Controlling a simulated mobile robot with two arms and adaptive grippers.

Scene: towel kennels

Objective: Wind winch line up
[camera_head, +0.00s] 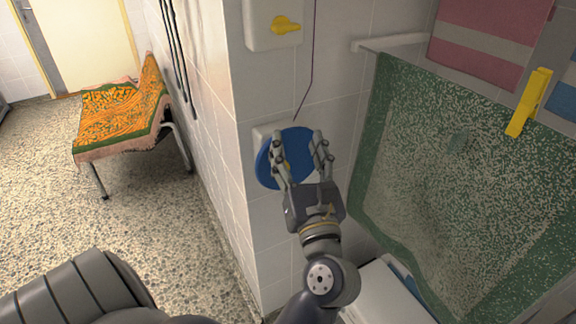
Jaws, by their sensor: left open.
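A blue winch disc (303,149) is mounted on a pale plate (261,132) on the tiled wall corner. A small yellow part, perhaps its handle, shows at its middle between my fingers. My left gripper (299,142) is open in front of the disc, its fingers spread over the disc's face. I cannot tell whether the fingers touch it. A thin dark line (313,62) runs down the wall and ends just above the disc. My right gripper is not in view.
A yellow knob (286,25) sits on a white plate above the winch. A green speckled towel (450,170) hangs at the right, with a yellow clothespin (529,102) near its top. A chair draped with an orange towel (115,115) stands at the left. Speckled floor is clear there.

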